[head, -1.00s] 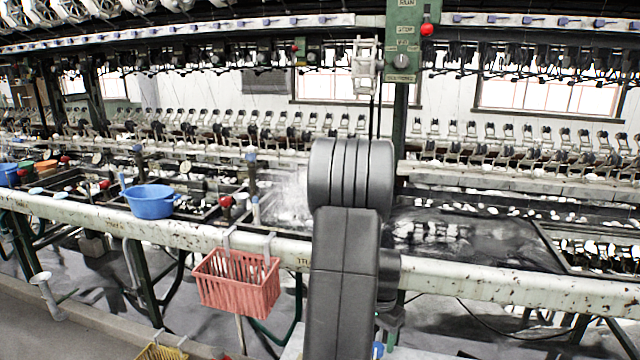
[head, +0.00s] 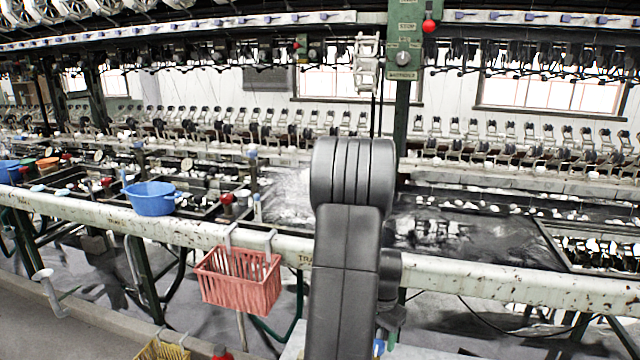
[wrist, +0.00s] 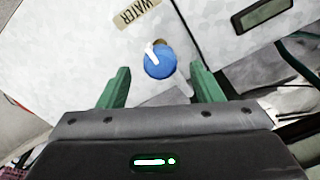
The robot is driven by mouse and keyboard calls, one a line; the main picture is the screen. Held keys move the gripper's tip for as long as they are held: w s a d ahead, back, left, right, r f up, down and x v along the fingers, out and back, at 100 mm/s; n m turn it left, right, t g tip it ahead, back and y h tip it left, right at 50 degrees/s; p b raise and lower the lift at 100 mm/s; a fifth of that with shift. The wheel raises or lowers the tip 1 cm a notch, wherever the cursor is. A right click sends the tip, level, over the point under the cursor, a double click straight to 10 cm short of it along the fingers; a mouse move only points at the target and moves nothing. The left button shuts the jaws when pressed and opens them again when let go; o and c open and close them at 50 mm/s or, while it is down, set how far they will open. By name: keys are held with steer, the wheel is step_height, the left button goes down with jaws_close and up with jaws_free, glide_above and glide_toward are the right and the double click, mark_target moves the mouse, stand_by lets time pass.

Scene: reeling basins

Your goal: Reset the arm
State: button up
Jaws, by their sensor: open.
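My gripper (wrist: 162,88) shows in the wrist view with its two green fingers spread apart and nothing between them. Beyond the fingertips is a blue round knob or valve (wrist: 160,62) with a white lever, on a pale surface.
A long pale rail (head: 460,280) runs across the front of the reeling basins. A red basket (head: 240,280) hangs from it, left of my arm. A blue bowl (head: 152,200) sits at the rail's left. A yellow basket (head: 162,350) is low at the front. A green post (head: 403,110) stands behind.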

step_height(320, 180, up, 11)
steer(key=p, duration=0.1)
step_height(320, 180, down, 14)
steer(key=shift+f+b, duration=0.1)
steer(key=shift+b, duration=0.75)
steer(key=shift+r+n, duration=0.25)
steer(key=shift+n, duration=0.55)
steer(key=n, duration=0.3)
steer(key=shift+n, duration=0.4)
steer(key=n, duration=0.3)
steer(key=shift+n+p, duration=0.4)
steer(key=n, duration=0.4)
steer(key=shift+n, duration=0.3)
steer(key=shift+n+p, duration=0.45)
steer(key=shift+n, duration=1.75)
